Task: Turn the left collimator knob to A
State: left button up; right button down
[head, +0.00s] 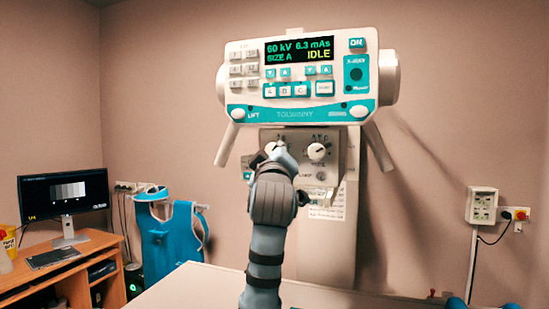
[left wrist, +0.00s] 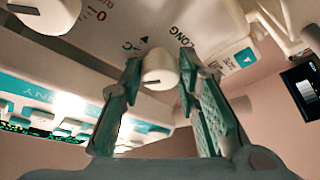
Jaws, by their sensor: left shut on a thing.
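The left collimator knob (left wrist: 158,68) is white and round with a dark pointer line. In the left wrist view it sits between the two fingers of my left gripper (left wrist: 160,82), which are shut on it from both sides. Printed letters, a C and a small dark triangle, show on the panel beside it; I cannot tell which letter the knob points at. In the head view my left gripper (head: 277,156) covers most of this knob, at the left of the collimator panel (head: 331,178). My right gripper is not in view.
The right collimator knob (head: 317,151) is close beside my gripper; it also shows in the left wrist view (left wrist: 50,12). The console (head: 297,85) above reads SIZE A and IDLE, with handles angling down on both sides. A pale table (head: 200,290) lies below.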

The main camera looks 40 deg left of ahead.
pick_arm(q)
jog(key=n, duration=0.2)
jog(key=n+g, duration=0.1)
jog(key=n, duration=0.1)
jog(key=n+g+p, duration=0.1)
jog(key=n, duration=0.1)
jog(key=shift+d+r, duration=0.1)
jog(key=shift+r, duration=0.2)
jog(key=shift+n+g, duration=0.3)
jog(key=o, duration=1.2)
jog(key=shift+c, duration=0.2)
jog(key=r+v, duration=0.1)
jog(key=v, duration=1.1)
jog(key=shift+f, duration=0.45)
